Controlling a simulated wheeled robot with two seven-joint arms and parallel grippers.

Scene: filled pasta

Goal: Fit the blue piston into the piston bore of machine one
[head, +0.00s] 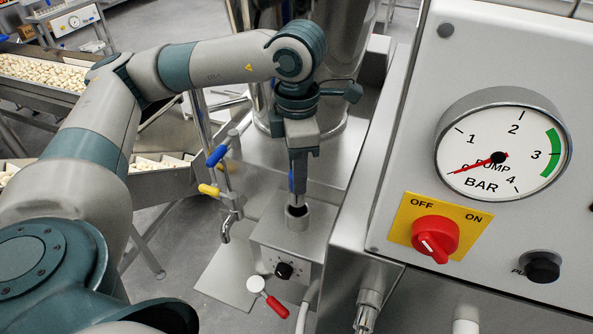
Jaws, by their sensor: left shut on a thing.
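My left gripper (302,195) points straight down over the grey machine box in the middle of the head view. It is shut on the blue piston (291,181), of which only a thin blue strip shows beside the fingers. Right below is the piston bore (297,214), a short upright metal tube on top of the machine (262,238). The gripper's lower end is at or just above the bore's rim; I cannot tell whether the piston's lower end is inside. My right gripper is not in view.
A control panel with a pressure gauge (503,152) and a red switch (435,238) stands close on the right. Blue-handled (216,156) and yellow-handled (208,190) valves stand left of the bore. A red-handled lever (275,304) is in front. Pasta conveyors (40,75) are at left.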

